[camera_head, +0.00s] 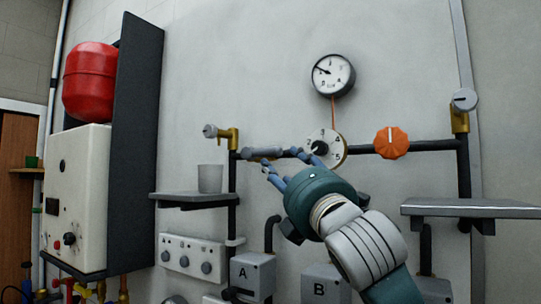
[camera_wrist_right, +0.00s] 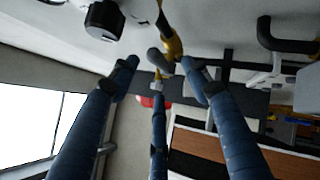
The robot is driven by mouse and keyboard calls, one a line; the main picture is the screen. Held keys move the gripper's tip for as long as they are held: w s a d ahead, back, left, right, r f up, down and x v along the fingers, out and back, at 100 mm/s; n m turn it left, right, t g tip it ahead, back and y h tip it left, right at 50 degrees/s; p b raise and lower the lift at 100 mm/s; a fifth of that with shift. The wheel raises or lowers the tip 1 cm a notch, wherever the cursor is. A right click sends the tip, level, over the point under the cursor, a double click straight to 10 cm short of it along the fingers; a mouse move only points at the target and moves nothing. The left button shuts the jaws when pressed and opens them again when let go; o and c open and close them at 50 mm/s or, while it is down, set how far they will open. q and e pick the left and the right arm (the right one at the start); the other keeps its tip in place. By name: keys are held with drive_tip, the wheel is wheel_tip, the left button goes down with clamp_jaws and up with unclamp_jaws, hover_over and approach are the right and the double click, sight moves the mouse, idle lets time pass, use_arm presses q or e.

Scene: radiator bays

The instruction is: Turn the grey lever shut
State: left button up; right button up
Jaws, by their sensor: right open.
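A grey lever (camera_head: 263,153) lies nearly level along the dark pipe, between the brass valve and the white numbered dial. My right gripper (camera_head: 284,165) is open, with its blue fingers spread close to the lever's right part. I cannot tell whether a fingertip touches it. In the right wrist view the open gripper (camera_wrist_right: 158,74) has nothing clearly held between its fingers. A grey rounded end (camera_wrist_right: 158,61) beside a brass fitting (camera_wrist_right: 172,45) shows between the fingertips; it may be the lever. My left gripper is not in view.
A white numbered dial (camera_head: 337,148) and an orange knob (camera_head: 390,142) sit to the right on the pipe. A brass valve (camera_head: 232,139) is at left. A cup (camera_head: 210,178) stands on the left shelf (camera_head: 195,202). A gauge (camera_head: 333,75) hangs above. Boxes A (camera_head: 254,274) and B are below.

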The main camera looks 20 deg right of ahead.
sight(271, 151)
drive_tip(key=w+r+p, duration=0.2)
drive_tip(key=w+p, duration=0.1)
drive_tip(key=w+r+p, duration=0.1)
drive_tip(key=r, duration=0.1)
drive_tip(key=shift+w+a, duration=0.3)
drive_tip(key=shift+w, duration=0.05)
drive_tip(key=w, duration=0.1)
drive_tip(key=w+p, duration=0.1)
drive_tip(key=w, duration=0.1)
drive_tip(key=shift+d+r+p, duration=0.15)
drive_tip(key=shift+r+p, duration=0.05)
drive_tip(key=shift+p, duration=0.1)
drive_tip(key=shift+w+d, duration=0.1)
drive_tip(key=shift+w, duration=0.4)
drive_tip(key=shift+r, duration=0.1)
drive_tip(key=shift+s, duration=0.15)
drive_tip(key=c, duration=0.3)
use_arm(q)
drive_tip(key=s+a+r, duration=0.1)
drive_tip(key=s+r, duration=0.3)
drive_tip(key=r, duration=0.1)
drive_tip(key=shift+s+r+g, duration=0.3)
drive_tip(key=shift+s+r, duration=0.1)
use_arm(e)
clamp_jaws()
